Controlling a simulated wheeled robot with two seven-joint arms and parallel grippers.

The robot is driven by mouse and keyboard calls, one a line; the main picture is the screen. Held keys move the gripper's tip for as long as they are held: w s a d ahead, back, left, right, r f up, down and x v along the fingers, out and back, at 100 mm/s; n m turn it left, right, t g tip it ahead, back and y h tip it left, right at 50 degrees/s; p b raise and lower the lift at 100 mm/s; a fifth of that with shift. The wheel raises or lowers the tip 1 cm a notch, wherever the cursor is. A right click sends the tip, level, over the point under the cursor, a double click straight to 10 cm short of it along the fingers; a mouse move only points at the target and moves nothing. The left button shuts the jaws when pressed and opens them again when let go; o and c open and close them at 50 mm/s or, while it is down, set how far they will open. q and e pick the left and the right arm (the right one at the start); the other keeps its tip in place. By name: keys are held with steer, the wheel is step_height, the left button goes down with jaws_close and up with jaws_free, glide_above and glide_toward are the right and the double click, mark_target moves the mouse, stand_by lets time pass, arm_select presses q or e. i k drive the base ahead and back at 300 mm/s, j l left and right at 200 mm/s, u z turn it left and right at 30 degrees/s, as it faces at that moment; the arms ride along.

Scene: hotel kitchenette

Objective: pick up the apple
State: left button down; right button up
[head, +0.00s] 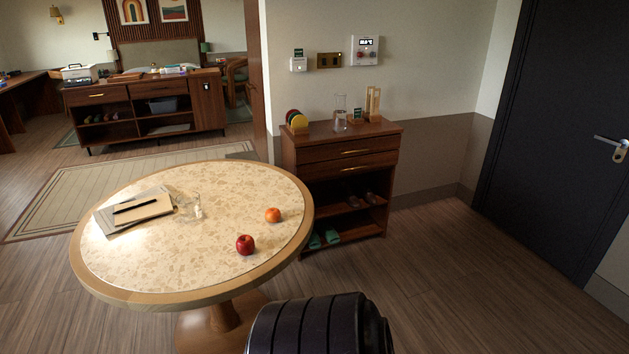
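A red apple (245,244) rests on the round table (170,272), towards its near right side. An orange fruit (273,215) lies behind it and a little to the right, apart from the apple. Neither of my grippers is in the head view.
A notepad with a black pen (134,206) lies on papers at the table's left, with a clear glass (196,205) beside it. A wooden cabinet (345,178) stands behind the table to the right. A dark rounded object (318,326) is at the bottom edge. Open floor (455,285) lies right.

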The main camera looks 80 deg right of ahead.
mark_target(245, 246)
steer(key=z, duration=2.2)
steer(key=u, duration=4.85)
steer(key=z, duration=4.85)
